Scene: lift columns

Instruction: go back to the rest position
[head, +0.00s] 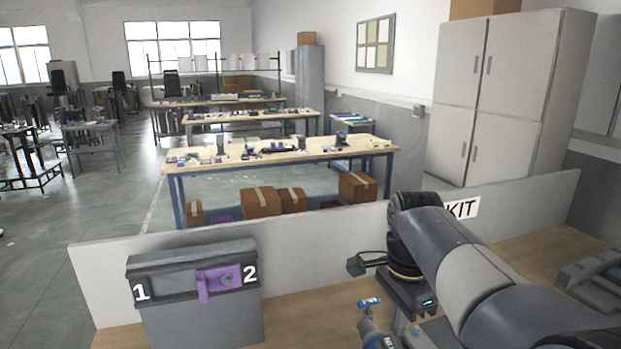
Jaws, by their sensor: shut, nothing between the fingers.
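My arm reaches in from the lower right and bends down at the wrist, in front of the low grey panel with the KIT sign. My gripper (400,322) points down over the wooden bench at the lower middle right. It is shut and holds nothing. Its tips are small and partly lost among the things at the lower edge. A dark piece sticks out to the left of the wrist.
A grey box (205,322) marked 1 and 2, with a purple latch (218,281), stands left on the bench (300,318). A blue-and-grey tool (375,335) is close left of my gripper. The KIT sign (461,208) is on the panel (330,238). Grey parts lie right.

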